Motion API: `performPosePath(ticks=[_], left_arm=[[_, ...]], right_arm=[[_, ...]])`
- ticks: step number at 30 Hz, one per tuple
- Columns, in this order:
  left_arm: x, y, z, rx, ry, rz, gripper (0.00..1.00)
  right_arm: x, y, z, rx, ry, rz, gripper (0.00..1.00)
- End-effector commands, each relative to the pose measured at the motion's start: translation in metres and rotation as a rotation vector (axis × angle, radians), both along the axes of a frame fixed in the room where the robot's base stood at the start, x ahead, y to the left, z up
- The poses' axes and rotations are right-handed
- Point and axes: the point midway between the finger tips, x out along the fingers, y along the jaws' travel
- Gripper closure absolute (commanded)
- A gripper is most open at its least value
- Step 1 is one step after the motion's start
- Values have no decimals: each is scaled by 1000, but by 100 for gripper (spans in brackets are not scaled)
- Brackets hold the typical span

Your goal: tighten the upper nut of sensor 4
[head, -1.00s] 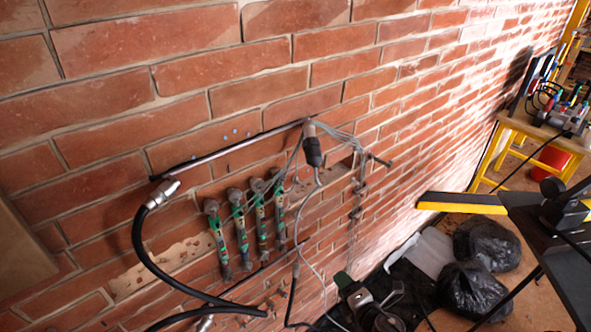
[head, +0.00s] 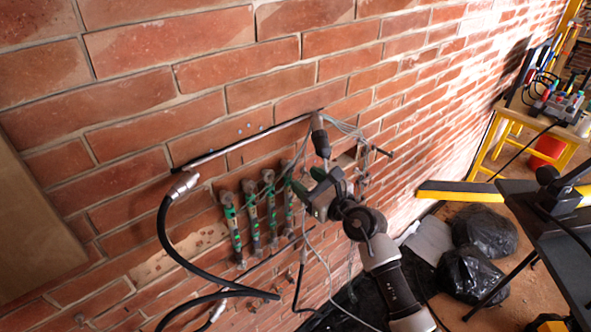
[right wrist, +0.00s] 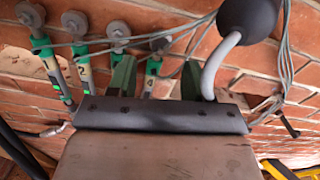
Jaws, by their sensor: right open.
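Several green sensors hang in a row on the brick wall, each with a grey round nut at its top. My right gripper (head: 309,184) is open and empty, just right of sensor 4. In the right wrist view its two green fingers (right wrist: 157,78) appear either side of sensor 4's body, below the nut; the depth gap is unclear. My left gripper is out of view.
A black cable plug (head: 325,143) with a grey cable hangs close to my right gripper, also in the right wrist view (right wrist: 248,14). A thick black hose (head: 165,235) loops at left. Black bags (head: 484,230) lie on the floor at right.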

Motion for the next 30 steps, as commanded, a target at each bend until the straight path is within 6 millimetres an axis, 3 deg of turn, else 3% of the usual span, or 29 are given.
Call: performPosePath(ticks=[9,20,30], left_arm=[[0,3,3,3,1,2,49],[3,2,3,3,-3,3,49],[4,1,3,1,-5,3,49]], right_arm=[[32,23,0,2,1,0,49],[36,27,-1,2,1,0,49],[36,26,-1,2,1,0,98]])
